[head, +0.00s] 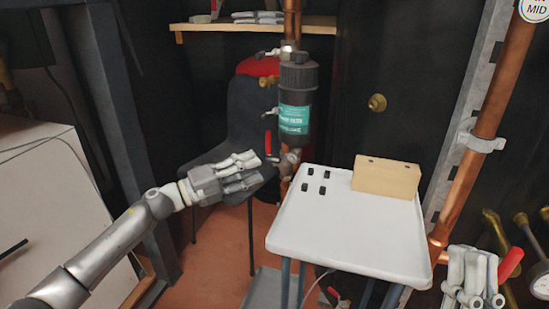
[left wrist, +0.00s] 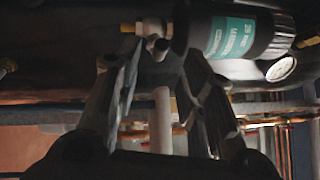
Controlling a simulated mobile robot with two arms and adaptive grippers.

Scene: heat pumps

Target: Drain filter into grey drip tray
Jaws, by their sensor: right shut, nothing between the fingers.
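The filter (head: 298,100) is a black upright cylinder with a teal label, on a copper pipe at the back centre. Its label also shows sideways in the left wrist view (left wrist: 235,38). A small valve (head: 288,160) sits below it. My left gripper (head: 257,168) is open and empty, to the lower left of the filter. In the left wrist view its fingers (left wrist: 162,50) stand apart, with a valve fitting (left wrist: 154,30) beyond them. My right gripper (head: 474,285) is shut and empty at lower right. A grey flat object (head: 266,288) low by the table may be the drip tray; its edges are partly hidden.
A white table (head: 345,225) stands front centre, with several small black pieces (head: 318,180) and a wooden block (head: 386,178). A dark chair (head: 248,110) is behind my left gripper. A copper pipe (head: 490,105) runs at right, and a red handle (head: 511,263) is beside my right gripper.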

